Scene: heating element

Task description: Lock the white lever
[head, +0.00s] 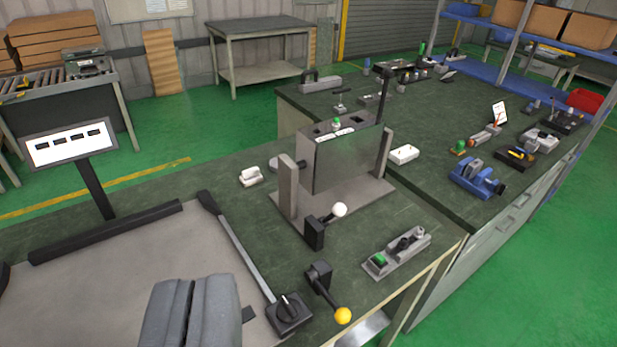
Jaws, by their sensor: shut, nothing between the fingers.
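The white lever is a black clamp (315,233) with a white ball knob (340,209), in front of the grey metal fixture near the middle of the head view. Its handle points to the right and slightly up from the black block. My gripper (192,288) is at the bottom left of centre, over the grey plate. Its two grey fingers are together, with nothing seen between them. It is apart from the white lever, which lies up and to the right of it.
A similar lever with a yellow knob (343,315) stands nearer, right of a black rotary knob (288,311). The grey fixture (345,160) rises behind the white lever. A switch box (397,252) lies to the right. A sign display (70,147) stands at left.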

